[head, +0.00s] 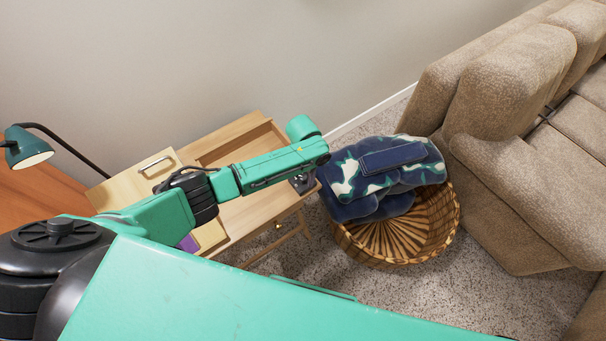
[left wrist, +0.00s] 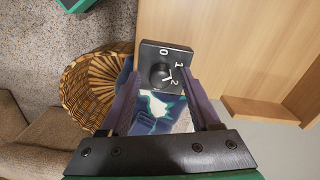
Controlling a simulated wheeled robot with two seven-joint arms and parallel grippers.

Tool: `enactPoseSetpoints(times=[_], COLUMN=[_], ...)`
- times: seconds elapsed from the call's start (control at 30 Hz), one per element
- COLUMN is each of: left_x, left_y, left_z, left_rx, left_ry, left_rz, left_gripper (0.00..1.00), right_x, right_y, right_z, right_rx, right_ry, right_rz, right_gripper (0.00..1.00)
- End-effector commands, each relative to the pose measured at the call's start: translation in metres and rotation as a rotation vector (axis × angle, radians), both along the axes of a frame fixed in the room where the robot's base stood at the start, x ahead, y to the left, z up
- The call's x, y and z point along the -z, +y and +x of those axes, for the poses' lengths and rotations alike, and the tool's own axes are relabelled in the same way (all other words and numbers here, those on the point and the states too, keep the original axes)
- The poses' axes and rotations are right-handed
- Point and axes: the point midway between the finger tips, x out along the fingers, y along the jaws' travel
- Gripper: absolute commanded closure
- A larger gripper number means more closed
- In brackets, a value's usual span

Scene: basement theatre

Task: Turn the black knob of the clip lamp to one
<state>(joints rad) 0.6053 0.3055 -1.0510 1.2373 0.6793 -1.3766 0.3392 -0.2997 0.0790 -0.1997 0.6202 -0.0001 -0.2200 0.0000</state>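The black knob (left wrist: 160,74) shows in the left wrist view on a black plate (left wrist: 150,51) marked 0, 1 and 2, beside a wooden edge. A pale mark on the knob points to the side of 1 and 2; I cannot tell exactly which. My left gripper (left wrist: 163,82) is open, its two fingers apart on either side of the knob. In the head view the left gripper (head: 303,182) is at the right end of the small desk, mostly behind my arm, and the knob is hidden. A green lamp (head: 27,150) stands at the far left. My right gripper is not in view.
The wooden desk (head: 228,143) stands against the wall. A wicker basket (head: 438,222) with a blue patterned cloth (head: 395,160) is right beside the gripper. A beige sofa (head: 520,150) is at the right. Carpet (head: 440,290) in front is clear.

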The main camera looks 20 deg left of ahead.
Motion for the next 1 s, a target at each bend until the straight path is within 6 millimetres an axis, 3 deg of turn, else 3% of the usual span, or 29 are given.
enactPoseSetpoints(times=[0.13, 0.27, 0.7, 0.83, 1.0], left_x=[-0.002, -0.017, -0.13, -0.144, -0.146], left_y=[0.0, 0.0, 0.0, 0.0, 0.0], left_z=[0.0, 0.0, 0.0, 0.0, -0.001], left_rx=[0.0, -0.001, 0.001, -0.001, -0.001], left_ry=[0.0, 0.0, -0.004, -0.002, 0.0], left_rz=[0.0, -0.001, -0.002, 0.0, 0.001], left_gripper=[0.37, 0.37, 0.37, 0.37, 0.37], right_x=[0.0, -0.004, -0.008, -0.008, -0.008], right_y=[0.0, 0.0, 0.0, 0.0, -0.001], right_z=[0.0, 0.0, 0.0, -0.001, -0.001], right_rx=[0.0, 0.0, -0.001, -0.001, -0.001], right_ry=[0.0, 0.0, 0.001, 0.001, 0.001], right_rz=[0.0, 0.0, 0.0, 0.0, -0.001], right_gripper=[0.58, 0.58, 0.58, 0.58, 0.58])
